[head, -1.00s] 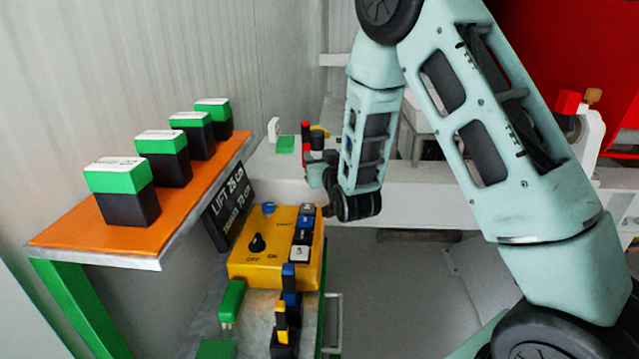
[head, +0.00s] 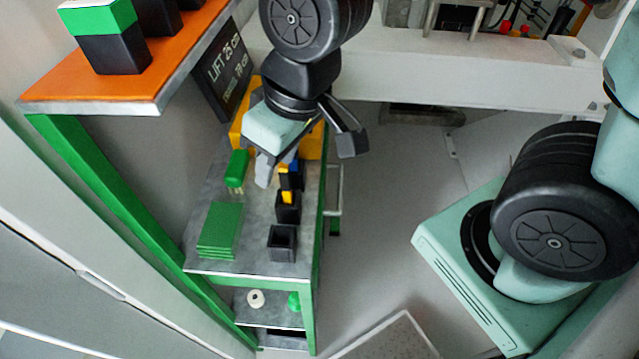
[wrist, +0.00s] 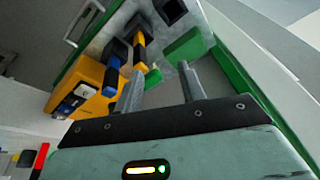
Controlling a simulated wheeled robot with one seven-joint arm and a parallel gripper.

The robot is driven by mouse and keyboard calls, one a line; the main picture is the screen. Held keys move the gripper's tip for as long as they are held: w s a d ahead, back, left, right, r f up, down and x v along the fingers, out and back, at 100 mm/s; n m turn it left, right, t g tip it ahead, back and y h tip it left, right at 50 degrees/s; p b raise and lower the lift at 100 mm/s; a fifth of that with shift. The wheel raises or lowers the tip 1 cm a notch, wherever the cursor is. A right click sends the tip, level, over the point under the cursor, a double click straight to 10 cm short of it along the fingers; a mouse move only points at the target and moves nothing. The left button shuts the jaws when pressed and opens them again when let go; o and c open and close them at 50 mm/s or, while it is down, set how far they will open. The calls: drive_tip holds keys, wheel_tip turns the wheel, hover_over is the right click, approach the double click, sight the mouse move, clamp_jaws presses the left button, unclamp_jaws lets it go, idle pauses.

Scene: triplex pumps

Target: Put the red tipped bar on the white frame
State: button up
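A red and black piece, likely the red tipped bar (wrist: 40,160), shows at the lower left edge of the wrist view, beside a white surface. It does not show in the head view. The white frame (head: 430,68) is the long pale beam across the top of the head view. My gripper (head: 280,172) hangs over the grey cart, near the blue and yellow tipped bars. In the wrist view my gripper (wrist: 160,84) has its two grey fingers apart, with nothing held between them.
The cart (head: 262,255) carries an empty black socket (head: 282,242), green plates (head: 220,228), a green block (head: 236,168) and a yellow control box (wrist: 85,95). An orange shelf (head: 120,85) with black and green blocks overhangs at left.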

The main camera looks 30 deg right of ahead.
drive_tip(key=s+d+r+n+g+h, duration=0.1)
drive_tip(key=s+d+g, duration=0.1)
drive_tip(key=s, duration=0.6)
drive_tip(key=shift+n+h, duration=0.4)
